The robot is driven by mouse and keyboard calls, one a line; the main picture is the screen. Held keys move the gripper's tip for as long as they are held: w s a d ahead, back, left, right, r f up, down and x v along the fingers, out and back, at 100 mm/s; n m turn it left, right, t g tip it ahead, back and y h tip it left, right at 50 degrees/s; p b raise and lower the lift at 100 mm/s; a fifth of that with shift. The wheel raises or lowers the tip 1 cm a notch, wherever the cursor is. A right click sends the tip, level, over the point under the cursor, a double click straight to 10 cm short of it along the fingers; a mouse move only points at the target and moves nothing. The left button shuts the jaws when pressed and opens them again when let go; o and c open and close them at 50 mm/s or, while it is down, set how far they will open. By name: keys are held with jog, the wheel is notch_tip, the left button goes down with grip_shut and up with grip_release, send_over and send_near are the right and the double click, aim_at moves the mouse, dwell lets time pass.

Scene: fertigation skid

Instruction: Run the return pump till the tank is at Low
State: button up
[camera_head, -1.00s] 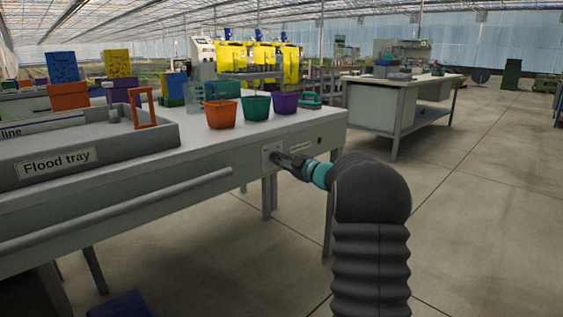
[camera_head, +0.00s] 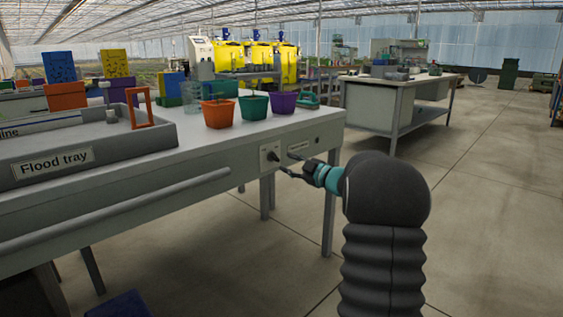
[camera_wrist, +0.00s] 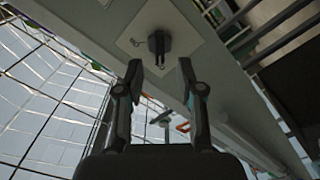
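The flood tray (camera_head: 165,138) is a grey tray with a "Flood tray" label, on the bench at left. Its water level cannot be read from here. A pale switch plate (camera_head: 264,163) with a dark knob (camera_head: 273,156) is on the bench's front side. In the wrist view the knob (camera_wrist: 159,42) stands out from its plate (camera_wrist: 190,35), ahead of my fingertips. My gripper (camera_head: 287,168) is just off the plate, to the right of the knob. In the wrist view my gripper (camera_wrist: 160,68) is open, with nothing between its fingers.
Orange, green and purple pots (camera_head: 219,113) stand on the bench near its right end. A small label (camera_head: 301,145) is right of the plate. A rail (camera_head: 120,212) runs along the bench front. Another bench (camera_head: 375,107) stands behind; the floor at right is clear.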

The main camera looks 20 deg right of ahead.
jog(key=v, duration=0.7)
jog(key=shift+w, duration=0.1)
